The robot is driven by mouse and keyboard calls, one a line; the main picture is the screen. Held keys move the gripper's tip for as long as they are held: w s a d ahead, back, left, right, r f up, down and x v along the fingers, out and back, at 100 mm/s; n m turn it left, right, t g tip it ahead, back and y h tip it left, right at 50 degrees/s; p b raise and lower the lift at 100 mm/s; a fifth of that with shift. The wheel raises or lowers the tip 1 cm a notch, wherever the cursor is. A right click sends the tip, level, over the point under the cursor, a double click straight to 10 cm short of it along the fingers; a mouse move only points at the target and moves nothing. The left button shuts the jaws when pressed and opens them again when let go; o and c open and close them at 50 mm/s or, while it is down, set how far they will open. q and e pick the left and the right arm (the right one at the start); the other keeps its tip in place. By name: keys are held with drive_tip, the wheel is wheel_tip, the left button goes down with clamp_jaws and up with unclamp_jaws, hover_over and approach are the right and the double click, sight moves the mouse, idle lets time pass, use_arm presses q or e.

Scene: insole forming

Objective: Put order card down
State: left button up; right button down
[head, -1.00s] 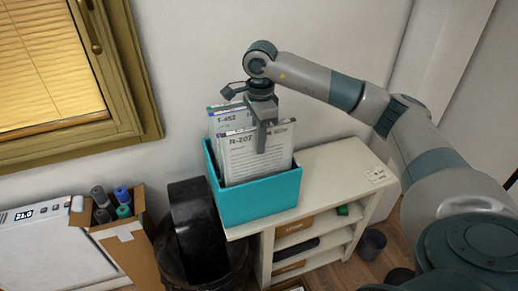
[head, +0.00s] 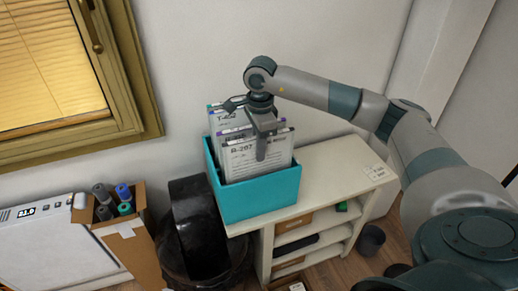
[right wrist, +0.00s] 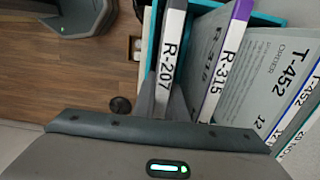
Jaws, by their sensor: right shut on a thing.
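My right gripper (head: 262,148) is shut on the order card R-207 (head: 240,165), gripping it at its top edge. The card stands upright inside the teal box (head: 262,200), its lower part hidden by the front wall. Behind it in the box stand other cards, one marked T-452 (head: 226,120). In the right wrist view the R-207 card (right wrist: 170,55) is beside the purple-edged R-315 card (right wrist: 226,60), with T-452 (right wrist: 275,80) farther right. Whether the held card touches the box floor is hidden. My left gripper is not in view.
A black bin (head: 200,235) and an open cardboard box (head: 130,240) with several rolls are to the left. A wall is close behind.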

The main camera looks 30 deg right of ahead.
drive_tip(key=shift+f, duration=0.15)
drive_tip(key=c, duration=1.8)
unclamp_jaws()
drive_tip(key=shift+r, duration=0.2)
drive_tip(key=shift+r, duration=0.1)
wheel_tip(320, 180, up, 10)
drive_tip(key=b, duration=0.4)
drive_tip(key=shift+d+r, duration=0.1)
drive_tip(key=shift+r, duration=0.85)
drive_tip(key=shift+f, duration=0.1)
